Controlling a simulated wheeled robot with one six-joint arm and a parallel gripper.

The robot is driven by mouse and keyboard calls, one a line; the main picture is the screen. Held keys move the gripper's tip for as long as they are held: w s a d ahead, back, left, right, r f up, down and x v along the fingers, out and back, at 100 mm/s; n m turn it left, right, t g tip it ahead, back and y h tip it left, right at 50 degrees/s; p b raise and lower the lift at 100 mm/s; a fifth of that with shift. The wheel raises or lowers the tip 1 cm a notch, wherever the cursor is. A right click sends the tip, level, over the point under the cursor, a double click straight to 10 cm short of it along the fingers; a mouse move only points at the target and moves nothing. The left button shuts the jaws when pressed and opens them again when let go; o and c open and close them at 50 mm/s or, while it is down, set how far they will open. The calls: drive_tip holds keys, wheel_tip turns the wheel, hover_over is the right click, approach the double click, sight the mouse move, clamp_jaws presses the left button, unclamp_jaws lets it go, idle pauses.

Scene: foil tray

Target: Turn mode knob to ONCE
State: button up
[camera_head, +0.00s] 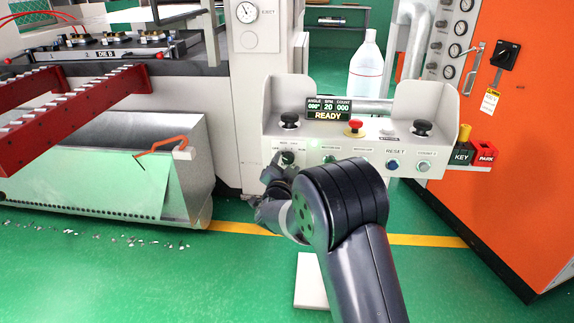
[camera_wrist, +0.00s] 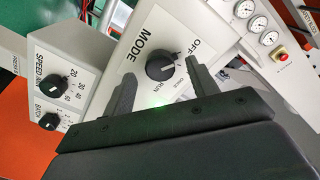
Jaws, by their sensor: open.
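The mode knob (camera_wrist: 161,66) is a round black knob on a pale panel marked MODE, with OFF and RUN legible beside it. A light mark shows on its right side; a label between OFF and RUN is partly hidden by a finger, so I cannot tell the exact setting. My gripper (camera_wrist: 160,72) is open, one dark finger at each side of the knob in the wrist view, with gaps visible. In the head view the knob (camera_head: 288,157) is at the left of the control box (camera_head: 373,135), with my gripper (camera_head: 277,170) just in front and left.
Speed (camera_wrist: 56,85) and batch (camera_wrist: 50,121) knobs stand left in the wrist view. The box carries a READY display (camera_head: 328,109), a red mushroom button (camera_head: 354,128) and black palm buttons (camera_head: 289,119). A clear bottle (camera_head: 367,68) stands behind; an orange cabinet (camera_head: 520,130) is right.

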drive_tip(key=shift+w, duration=0.65)
drive_tip(key=shift+c, duration=0.6)
drive_tip(key=c, duration=0.9)
